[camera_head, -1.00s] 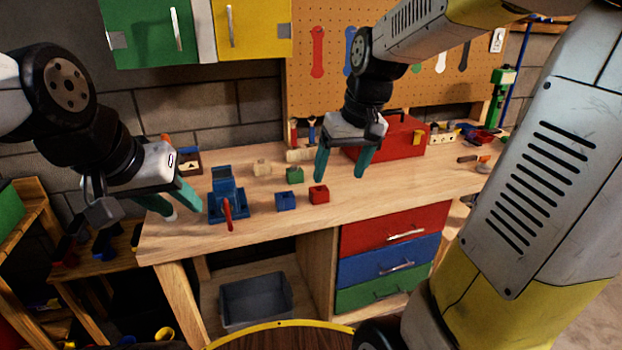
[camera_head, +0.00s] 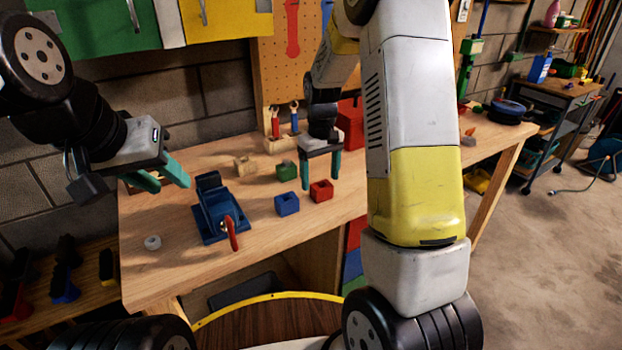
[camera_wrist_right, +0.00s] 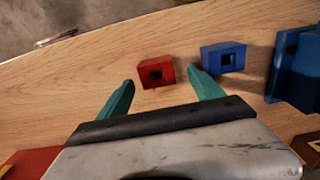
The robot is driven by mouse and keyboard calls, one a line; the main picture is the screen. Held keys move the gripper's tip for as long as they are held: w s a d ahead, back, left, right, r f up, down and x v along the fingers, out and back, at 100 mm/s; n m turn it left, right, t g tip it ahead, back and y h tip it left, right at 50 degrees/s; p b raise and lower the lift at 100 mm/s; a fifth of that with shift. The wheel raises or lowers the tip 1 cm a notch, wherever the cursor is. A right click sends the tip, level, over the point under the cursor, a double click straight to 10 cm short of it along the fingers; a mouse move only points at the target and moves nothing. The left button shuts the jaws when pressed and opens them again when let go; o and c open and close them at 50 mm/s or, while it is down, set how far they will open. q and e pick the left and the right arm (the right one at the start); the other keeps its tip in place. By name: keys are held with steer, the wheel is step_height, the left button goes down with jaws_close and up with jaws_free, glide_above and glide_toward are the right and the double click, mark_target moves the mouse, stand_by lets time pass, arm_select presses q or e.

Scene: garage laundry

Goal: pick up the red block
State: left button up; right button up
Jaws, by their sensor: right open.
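The red block (camera_head: 321,191) sits on the wooden workbench, just right of the blue block (camera_head: 287,204). It has a square hole in one face. In the right wrist view the red block (camera_wrist_right: 156,72) lies ahead of and between my open fingertips, and the blue block (camera_wrist_right: 223,57) is close to its right. My right gripper (camera_head: 320,182) is open and empty, pointing down above the bench just behind the red block. My left gripper (camera_head: 170,180) is open and empty, above the bench's left end.
A green block (camera_head: 287,170) sits behind the blue one. A blue vise (camera_head: 219,208) with a red handle stands to the left. A red toolbox (camera_head: 350,125) is behind my right arm. A white ring (camera_head: 152,243) lies near the left edge.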

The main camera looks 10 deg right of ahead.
mark_target(322, 185)
steer(key=shift+d+f, duration=0.15)
steer(key=shift+f, duration=0.85)
steer(key=shift+d+f, duration=0.1)
steer(key=shift+f, duration=0.85)
steer(key=c, duration=1.4)
steer(key=shift+c, duration=0.2)
steer(key=shift+r, duration=0.15)
